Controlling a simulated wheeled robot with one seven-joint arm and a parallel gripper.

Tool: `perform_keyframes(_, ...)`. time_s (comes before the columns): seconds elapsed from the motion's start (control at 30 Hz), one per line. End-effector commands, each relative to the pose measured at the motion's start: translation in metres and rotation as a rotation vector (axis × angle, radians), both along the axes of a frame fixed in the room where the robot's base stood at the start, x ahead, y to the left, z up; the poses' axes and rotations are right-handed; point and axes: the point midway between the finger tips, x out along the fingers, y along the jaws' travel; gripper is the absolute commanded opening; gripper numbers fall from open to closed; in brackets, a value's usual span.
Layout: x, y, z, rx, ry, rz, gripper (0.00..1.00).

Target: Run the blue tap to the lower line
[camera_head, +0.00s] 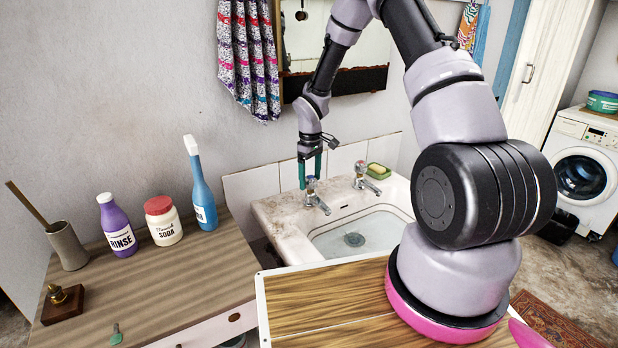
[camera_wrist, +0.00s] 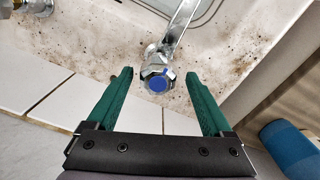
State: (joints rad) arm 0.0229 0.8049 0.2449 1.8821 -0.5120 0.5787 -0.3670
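The blue tap (camera_wrist: 157,80), chrome with a blue disc on its knob, shows in the wrist view between my fingertips. In the head view it is the left tap (camera_head: 318,199) on the back rim of the white basin (camera_head: 297,240). My gripper (camera_head: 310,183) points down over this tap, its green fingers apart on either side of the knob; in the wrist view the open gripper (camera_wrist: 160,72) shows a gap on both sides. The drain (camera_head: 354,239) is visible at the basin bottom. I cannot make out a lower line or running water.
A blue bottle (camera_head: 200,190), a soda jar (camera_head: 163,221) and a purple bottle (camera_head: 117,228) stand on the wooden counter at left. A mirror hangs behind my arm.

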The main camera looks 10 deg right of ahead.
Motion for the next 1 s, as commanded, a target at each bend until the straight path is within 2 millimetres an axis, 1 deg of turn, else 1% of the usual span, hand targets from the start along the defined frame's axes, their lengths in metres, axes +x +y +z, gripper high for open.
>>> perform_keyframes(0.17, 0.001, 0.0, 0.003, 0.0, -0.003, 0.0, 0.85)
perform_keyframes(0.27, 0.002, -0.001, 0.014, 0.0, -0.004, 0.0, 0.85)
perform_keyframes(0.37, 0.002, -0.001, 0.033, -0.001, -0.006, -0.001, 0.85)
perform_keyframes(0.5, 0.001, 0.001, 0.063, 0.0, -0.006, -0.001, 0.85)
perform_keyframes(0.6, 0.001, 0.001, 0.081, 0.0, -0.004, -0.001, 0.85)
perform_keyframes(0.7, 0.0, 0.001, 0.096, -0.001, -0.003, -0.001, 0.85)
perform_keyframes(0.83, 0.0, 0.001, 0.106, -0.002, -0.001, 0.0, 0.85)
perform_keyframes(1.0, -0.001, 0.001, 0.11, -0.001, -0.001, 0.0, 0.85)
